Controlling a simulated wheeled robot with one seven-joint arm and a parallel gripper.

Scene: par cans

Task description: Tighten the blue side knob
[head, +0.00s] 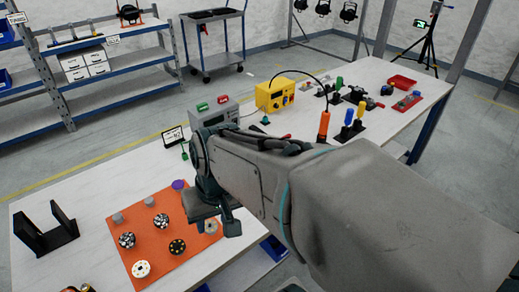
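I cannot clearly pick out a blue side knob in the head view. A small blue part (386,90) shows among the fixtures on the far right of the bench, too small to identify. My gripper (216,222) points down at the right edge of an orange mat (155,242). Its fingers are seen from above and behind, so their gap is unclear. A small round tan part (211,228) lies beside the fingers, partly hidden. My arm hides the middle of the bench.
Round black and white parts (127,240), grey pieces and a purple knob (178,184) lie on the mat. A black cradle (47,230) stands left. A grey box (214,112), yellow box (274,95) and upright handled tools (324,124) stand beyond. Stage lamps (348,12) hang behind.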

